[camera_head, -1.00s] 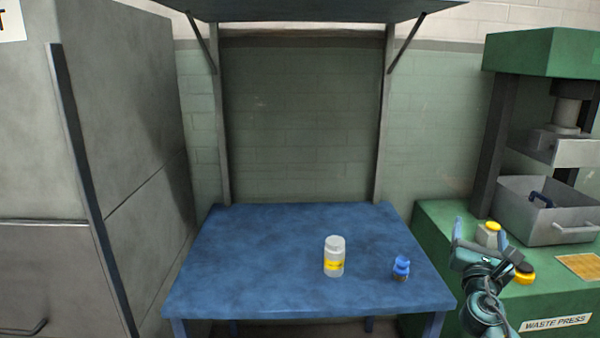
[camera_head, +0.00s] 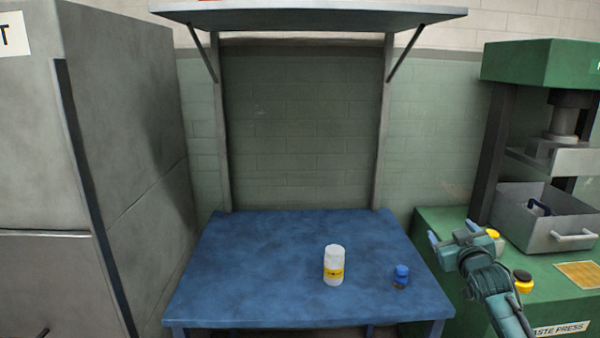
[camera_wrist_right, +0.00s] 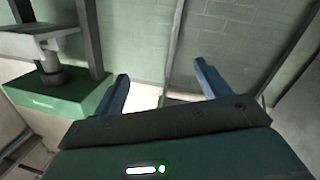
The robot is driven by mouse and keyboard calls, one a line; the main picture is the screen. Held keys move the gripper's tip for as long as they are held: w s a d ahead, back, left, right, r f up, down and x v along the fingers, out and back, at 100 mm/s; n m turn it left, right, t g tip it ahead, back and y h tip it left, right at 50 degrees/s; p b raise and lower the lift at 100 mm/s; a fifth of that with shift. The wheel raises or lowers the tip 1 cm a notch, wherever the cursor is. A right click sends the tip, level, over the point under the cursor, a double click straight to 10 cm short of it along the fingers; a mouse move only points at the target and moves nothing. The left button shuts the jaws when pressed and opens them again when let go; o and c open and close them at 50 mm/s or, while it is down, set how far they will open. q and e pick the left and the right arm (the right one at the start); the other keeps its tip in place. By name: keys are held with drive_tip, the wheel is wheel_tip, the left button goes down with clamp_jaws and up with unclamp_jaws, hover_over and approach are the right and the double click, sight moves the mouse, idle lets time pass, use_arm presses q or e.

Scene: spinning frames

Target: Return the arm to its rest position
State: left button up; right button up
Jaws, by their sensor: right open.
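My right gripper (camera_head: 452,230) is raised at the right of the blue table, in front of the green waste press. Its two fingers stand apart with nothing between them; the right wrist view shows the open gripper (camera_wrist_right: 163,92) too, facing the green wall. My left gripper is not in view.
A blue table (camera_head: 260,270) holds a white bottle with a yellow label (camera_head: 333,265) and a small blue-capped bottle (camera_head: 401,276). The green waste press (camera_head: 545,60) has a grey bin (camera_head: 550,225). A grey cabinet (camera_head: 120,120) stands left. An overhead shelf (camera_head: 310,14) spans the back.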

drive_tip(key=s+a+f+n+g+y, duration=0.1)
drive_tip(key=s+a+f+g+y, duration=0.1)
drive_tip(key=s+a+f, duration=0.6)
drive_tip(key=s+a+f+g+y, duration=0.1)
drive_tip(key=s+a+f, duration=0.3)
drive_tip(key=s+f, duration=0.65)
drive_tip(key=s+a+f+g, duration=0.1)
drive_tip(key=s+a+f, duration=0.1)
drive_tip(key=s, duration=0.5)
drive_tip(key=s+a+f+g+y, duration=0.1)
drive_tip(key=s+a+f, duration=0.2)
drive_tip(key=s, duration=0.4)
drive_tip(key=s+a+f+g+y, duration=0.1)
drive_tip(key=s+a+f, duration=0.1)
drive_tip(key=s+a, duration=0.2)
drive_tip(key=s, duration=0.3)
drive_tip(key=shift+a+f+m, duration=0.25)
drive_tip(key=shift+f+m, duration=0.15)
drive_tip(key=shift+s, duration=0.1)
